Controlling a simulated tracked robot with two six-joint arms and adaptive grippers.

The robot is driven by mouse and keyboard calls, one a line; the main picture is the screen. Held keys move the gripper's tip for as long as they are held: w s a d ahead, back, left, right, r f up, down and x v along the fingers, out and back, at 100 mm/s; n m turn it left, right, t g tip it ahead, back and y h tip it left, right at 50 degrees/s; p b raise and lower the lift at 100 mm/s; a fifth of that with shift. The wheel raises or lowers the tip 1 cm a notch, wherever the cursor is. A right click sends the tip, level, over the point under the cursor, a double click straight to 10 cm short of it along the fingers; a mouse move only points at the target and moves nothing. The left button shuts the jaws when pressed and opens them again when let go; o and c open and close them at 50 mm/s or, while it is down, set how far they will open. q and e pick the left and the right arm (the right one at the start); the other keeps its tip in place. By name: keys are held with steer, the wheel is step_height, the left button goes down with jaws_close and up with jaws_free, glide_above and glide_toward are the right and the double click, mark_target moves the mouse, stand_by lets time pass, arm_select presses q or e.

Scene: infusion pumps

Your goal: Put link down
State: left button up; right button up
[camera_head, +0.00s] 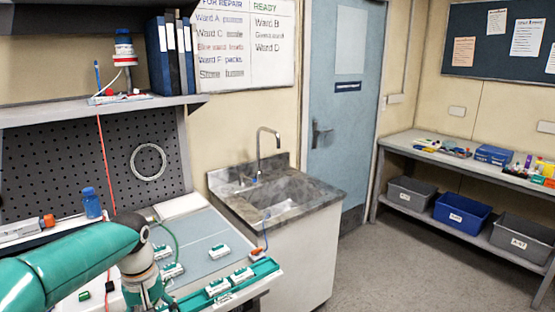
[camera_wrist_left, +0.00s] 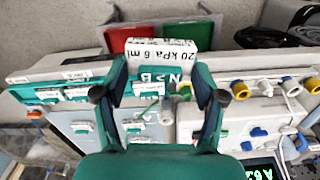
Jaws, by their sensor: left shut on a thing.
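My left gripper (camera_wrist_left: 161,66) shows in the left wrist view, its two fingers on either side of a block, which I take to be the link (camera_wrist_left: 161,47). The block has a white face with "20 kPa 6 mi" on it and a green and white face with "N>B" below. In the head view my left arm comes in from the left and bends down over the bench; its gripper is not clear there. Whether the link touches anything below cannot be told. My right gripper is not in view.
Several small white and green units (camera_head: 218,287) lie on the bench and its green tray edge. White pump housings with coloured connectors (camera_wrist_left: 245,122) stand right of the gripper. Red and green bins (camera_wrist_left: 126,36) are beyond. A sink (camera_head: 285,205) stands right of the bench.

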arm_select(q)
steer(key=s+d+f+m, duration=0.2)
steer(key=d+f+m, duration=0.1)
steer(key=f, duration=0.5)
steer(key=s+d+f+m, duration=0.1)
steer(key=d+f+m, duration=0.2)
steer(key=f, duration=0.5)
steer(key=shift+s+f, duration=0.15)
steer(key=shift+s, duration=0.2)
